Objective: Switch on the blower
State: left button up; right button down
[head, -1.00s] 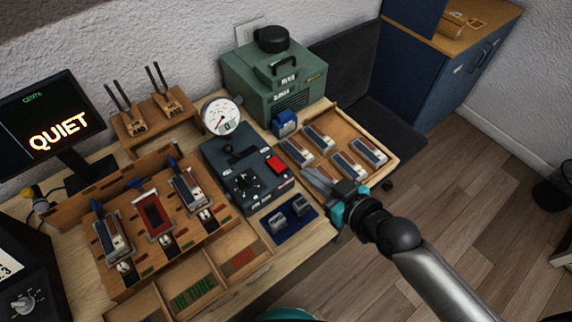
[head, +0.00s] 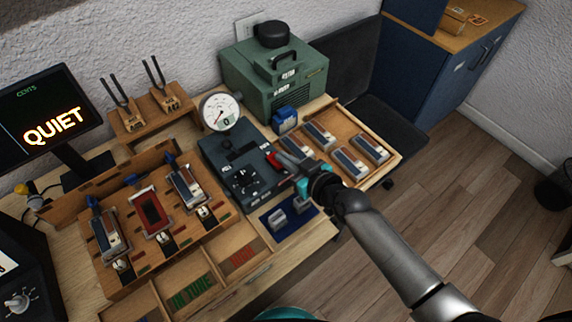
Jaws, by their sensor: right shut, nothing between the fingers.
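The green blower box (head: 262,75) stands at the back of the bench, with a handle and a round black cap on top. In front of it is a dark control panel (head: 222,150) with a lever, a cross-shaped black control and a red switch (head: 271,157) at its right edge. A round gauge (head: 220,111) stands behind the panel. My right gripper (head: 284,159) is shut and empty, its tips right at the red switch and partly hiding it. I cannot tell whether they touch it. My left gripper is not in view.
A blue mat (head: 268,229) with two grey blocks is in front. A wooden rack (head: 158,254) stands left. The screen (head: 50,115) reads "QUIET".

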aim_at(287, 174)
jog(key=shift+s+d+f+b, duration=0.1)
jog(key=shift+f+b, duration=0.2)
jog(key=shift+f, duration=0.7)
jog(key=shift+s+d+f+b, duration=0.1)
jog(key=shift+s+f+b, duration=0.05)
jog(key=shift+f+b, duration=0.55)
jog(key=shift+r+p, duration=0.25)
jog(key=shift+p, duration=0.1)
jog(key=shift+r, duration=0.15)
jog(key=shift+r+p, duration=0.7)
jog(key=shift+p, duration=0.05)
